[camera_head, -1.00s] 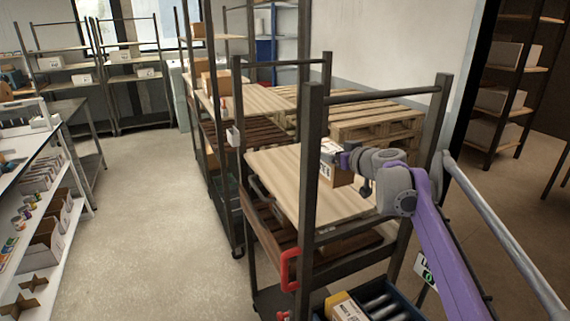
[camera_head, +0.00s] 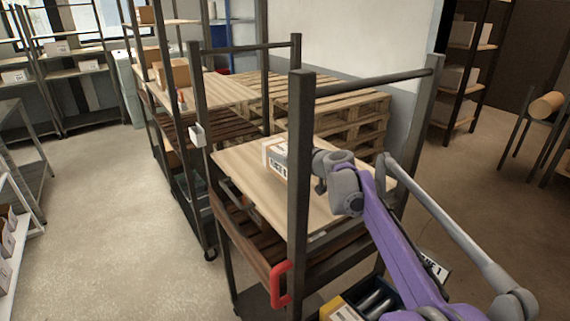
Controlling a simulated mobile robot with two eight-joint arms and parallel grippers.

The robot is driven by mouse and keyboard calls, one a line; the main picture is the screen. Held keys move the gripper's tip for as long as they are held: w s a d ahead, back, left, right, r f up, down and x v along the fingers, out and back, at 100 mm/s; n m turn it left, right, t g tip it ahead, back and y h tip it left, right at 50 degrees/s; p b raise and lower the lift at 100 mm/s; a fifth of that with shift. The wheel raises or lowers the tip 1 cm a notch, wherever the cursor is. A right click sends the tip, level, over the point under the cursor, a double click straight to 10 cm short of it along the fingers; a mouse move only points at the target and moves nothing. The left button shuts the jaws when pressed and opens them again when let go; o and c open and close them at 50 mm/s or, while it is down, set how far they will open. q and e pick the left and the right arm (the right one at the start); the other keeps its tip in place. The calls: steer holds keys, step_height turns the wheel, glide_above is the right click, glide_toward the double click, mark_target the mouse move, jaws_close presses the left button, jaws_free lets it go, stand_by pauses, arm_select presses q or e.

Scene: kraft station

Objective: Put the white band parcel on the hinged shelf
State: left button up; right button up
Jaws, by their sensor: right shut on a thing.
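The white band parcel (camera_head: 275,157) is a small brown box with a white band and a printed label. It is over the light wooden top shelf (camera_head: 240,162) of the near dark metal trolley. I cannot tell whether it touches the board. My right arm reaches in from the lower right between the trolley posts. My left gripper is not in view.
Dark trolley posts (camera_head: 299,180) stand close to my right arm. A red handle (camera_head: 281,285) is low at the front. Wooden pallets (camera_head: 325,100) are stacked behind. A yellow box (camera_head: 340,309) sits in a dark tray below. The floor at left is clear.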

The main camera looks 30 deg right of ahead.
steer(key=shift+f, duration=1.6)
steer(key=shift+w+f, duration=0.1)
steer(key=shift+f, duration=0.05)
steer(key=o, duration=1.5)
steer(key=shift+c, duration=0.2)
steer(key=shift+s+r, duration=0.2)
steer(key=shift+s, duration=0.05)
steer(key=v, duration=1.1)
steer(key=shift+s, duration=0.3)
steer(key=shift+r, duration=0.15)
